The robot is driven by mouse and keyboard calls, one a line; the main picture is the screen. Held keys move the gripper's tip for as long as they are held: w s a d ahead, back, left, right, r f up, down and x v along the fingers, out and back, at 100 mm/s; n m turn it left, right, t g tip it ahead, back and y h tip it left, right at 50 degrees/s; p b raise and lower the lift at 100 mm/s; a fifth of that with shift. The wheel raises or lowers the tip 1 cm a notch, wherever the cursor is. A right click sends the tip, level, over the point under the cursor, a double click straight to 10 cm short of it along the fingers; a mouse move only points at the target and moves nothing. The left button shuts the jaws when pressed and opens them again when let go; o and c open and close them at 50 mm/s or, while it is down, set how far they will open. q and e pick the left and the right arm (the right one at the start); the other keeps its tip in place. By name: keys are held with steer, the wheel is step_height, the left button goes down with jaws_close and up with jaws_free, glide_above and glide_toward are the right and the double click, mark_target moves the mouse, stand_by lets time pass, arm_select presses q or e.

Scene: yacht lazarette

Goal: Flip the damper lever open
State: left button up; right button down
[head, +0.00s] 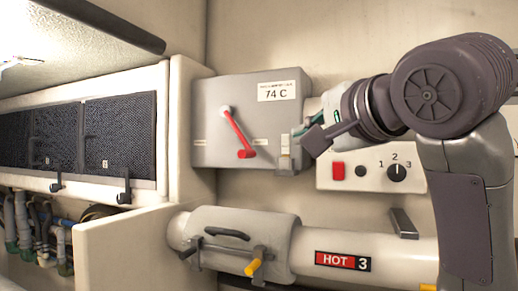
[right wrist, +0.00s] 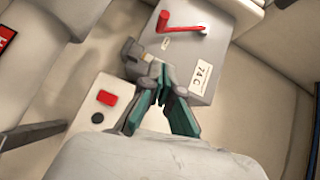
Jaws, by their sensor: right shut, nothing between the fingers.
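A grey box (head: 210,142) on the back wall carries a red lever (head: 238,135) on a pale round pivot. The lever slants down and right from the pivot, its thick red end low on the face. The box and the red lever (right wrist: 183,26) also show in the right wrist view. A small pale latch-like piece (head: 286,156) sits at the box's lower right edge. My right gripper (head: 303,133) is shut and empty, near that edge, apart from the red lever. In the wrist view its fingertips (right wrist: 160,84) overlap the box's edge; contact is unclear. My left gripper is out of view.
A control panel (head: 345,183) with a red switch and a numbered knob is below my right arm. A thick pipe (head: 300,235) marked HOT 3, with a yellow-tipped handle (head: 253,267), runs lower down. Dark mesh vents (head: 120,135) are at left. Space before the box's left face is clear.

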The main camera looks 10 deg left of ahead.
steer(key=w, duration=0.2)
steer(key=p, duration=0.4)
glide_toward(253, 154)
steer(key=w+d+r, duration=0.1)
steer(key=w+d, duration=0.1)
steer(key=w+a+p, duration=0.1)
steer(key=a, duration=0.2)
steer(key=w+a+f+p, duration=0.1)
steer(key=shift+w+a+p, duration=0.2)
steer(key=shift+w+p, duration=0.15)
steer(key=shift+w, duration=0.05)
steer(key=shift+s+a+f, duration=0.1)
steer(key=shift+a+f, duration=0.15)
steer(key=shift+a, duration=0.3)
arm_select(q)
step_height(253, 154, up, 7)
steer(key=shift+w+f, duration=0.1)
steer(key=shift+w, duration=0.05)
arm_select(e)
steer(key=shift+d, duration=0.1)
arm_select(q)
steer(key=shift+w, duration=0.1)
arm_select(e)
steer(key=shift+f, duration=0.1)
